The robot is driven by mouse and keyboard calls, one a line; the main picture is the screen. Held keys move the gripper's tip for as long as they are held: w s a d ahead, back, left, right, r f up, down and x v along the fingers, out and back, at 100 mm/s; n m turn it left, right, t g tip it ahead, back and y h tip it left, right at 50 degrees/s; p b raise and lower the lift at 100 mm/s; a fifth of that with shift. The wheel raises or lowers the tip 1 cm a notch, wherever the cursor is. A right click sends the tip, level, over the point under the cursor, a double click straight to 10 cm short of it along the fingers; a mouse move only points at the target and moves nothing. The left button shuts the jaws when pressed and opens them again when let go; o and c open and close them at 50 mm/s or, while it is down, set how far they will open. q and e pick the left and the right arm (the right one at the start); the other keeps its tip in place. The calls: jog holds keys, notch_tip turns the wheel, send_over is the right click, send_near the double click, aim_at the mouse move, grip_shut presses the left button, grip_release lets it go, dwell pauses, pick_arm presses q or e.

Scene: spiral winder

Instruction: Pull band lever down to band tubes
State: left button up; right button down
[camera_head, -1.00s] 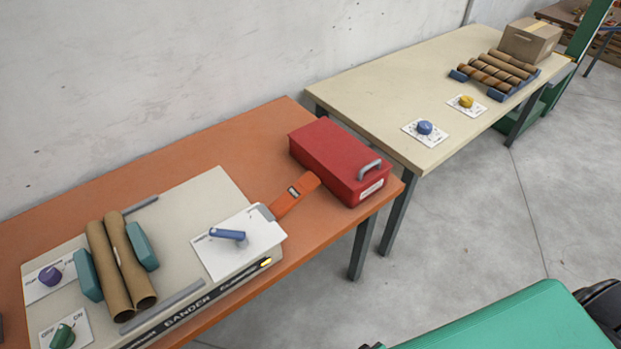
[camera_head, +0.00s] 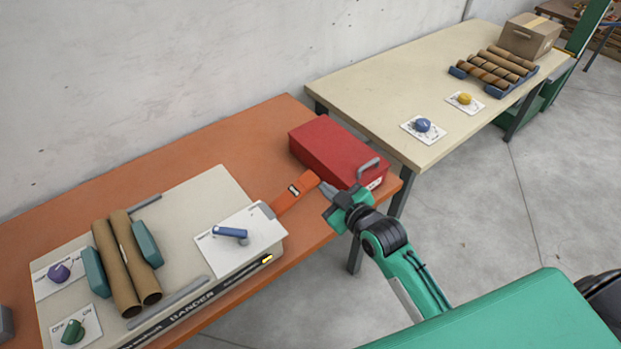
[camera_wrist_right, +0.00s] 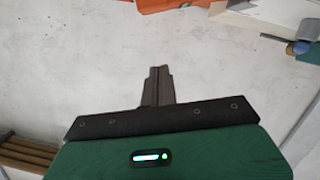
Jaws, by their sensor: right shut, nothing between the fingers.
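The bander (camera_head: 205,190) is a cream box on the orange table, with "BANDER" on its front edge. Two brown cardboard tubes (camera_head: 127,265) lie side by side on it between two teal blocks (camera_head: 147,244). An orange lever (camera_head: 294,193) with a dark label sticks out from its right end. A small blue lever (camera_head: 230,233) sits on its white plate. My right gripper (camera_head: 326,189) is shut and empty, its tips close to the lever's outer end; I cannot tell if they touch. Its shut fingers (camera_wrist_right: 158,85) show in the right wrist view. My left gripper is out of view.
A red toolbox (camera_head: 335,153) with a grey handle stands just behind and right of my right gripper. A purple knob (camera_head: 59,272) and a green knob (camera_head: 72,331) are at the bander's left. A cream table (camera_head: 385,85) holding several tubes (camera_head: 492,68) stands at the back right.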

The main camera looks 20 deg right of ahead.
jog(key=p, duration=0.2)
send_over(311, 185)
jog(key=a, duration=0.1)
notch_tip(311, 185, down, 2)
jog(key=f, duration=0.2)
jog(key=f+p, duration=0.1)
jog(key=shift+d, duration=0.25)
jog(key=shift+d+f, duration=0.2)
jog(key=shift+f, duration=0.4)
jog(key=shift+d+f, duration=0.1)
